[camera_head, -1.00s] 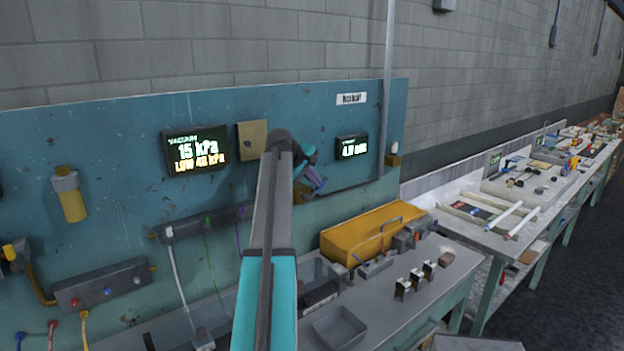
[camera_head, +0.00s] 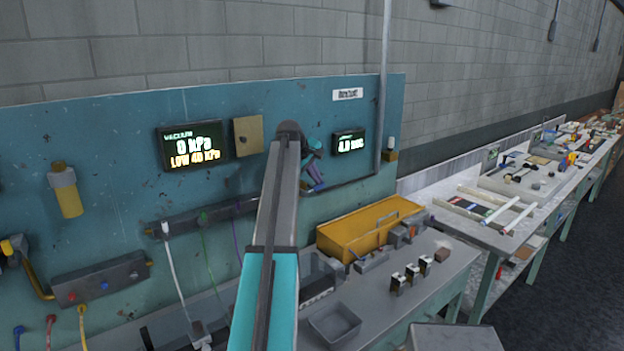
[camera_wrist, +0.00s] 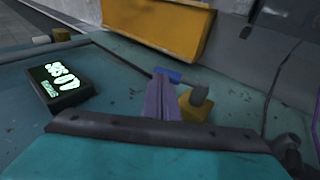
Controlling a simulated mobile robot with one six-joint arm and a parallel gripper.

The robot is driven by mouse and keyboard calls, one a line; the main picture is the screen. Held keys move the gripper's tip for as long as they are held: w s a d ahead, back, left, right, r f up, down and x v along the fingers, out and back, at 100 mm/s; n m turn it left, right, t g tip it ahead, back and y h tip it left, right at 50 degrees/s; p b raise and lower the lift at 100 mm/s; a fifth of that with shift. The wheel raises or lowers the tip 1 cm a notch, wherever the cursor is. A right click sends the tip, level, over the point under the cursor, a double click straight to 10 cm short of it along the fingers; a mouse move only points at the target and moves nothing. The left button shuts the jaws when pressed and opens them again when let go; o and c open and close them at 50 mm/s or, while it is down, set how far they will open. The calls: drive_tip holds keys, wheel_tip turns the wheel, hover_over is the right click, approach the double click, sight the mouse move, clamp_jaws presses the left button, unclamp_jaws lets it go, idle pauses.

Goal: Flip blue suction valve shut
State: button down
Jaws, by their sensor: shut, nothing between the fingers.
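The blue suction valve handle (camera_wrist: 168,75) lies in the wrist view at the tips of my gripper (camera_wrist: 161,88). Beside it are a grey stub and a yellow-brown valve body (camera_wrist: 197,108). My gripper's purple-grey fingers are together and empty; their tips overlap the handle's near side, and I cannot tell if they touch it. In the head view my gripper (camera_head: 312,171) is at the teal panel, right of the vacuum display (camera_head: 191,145), which reads 0 kPa with a LOW line below. My wrist hides most of the valve there, so its handle position is unclear.
A second display (camera_head: 348,143) is on the panel right of my gripper, also close by in the wrist view (camera_wrist: 62,84). A grey pipe (camera_head: 384,90) runs down the panel. A yellow box (camera_head: 360,231) stands on the bench below.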

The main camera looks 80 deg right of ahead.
drive_tip(key=shift+s+d+f+b, duration=0.5)
drive_tip(key=shift+s+d+f, duration=0.1)
drive_tip(key=shift+s+f, duration=0.15)
drive_tip(key=shift+f, duration=0.15)
drive_tip(key=shift+r, duration=0.2)
wheel_tip(320, 180, up, 14)
drive_tip(key=s+a+b, duration=0.1)
drive_tip(key=s+a, duration=0.1)
drive_tip(key=shift+f, duration=0.25)
idle(0.7)
idle(0.5)
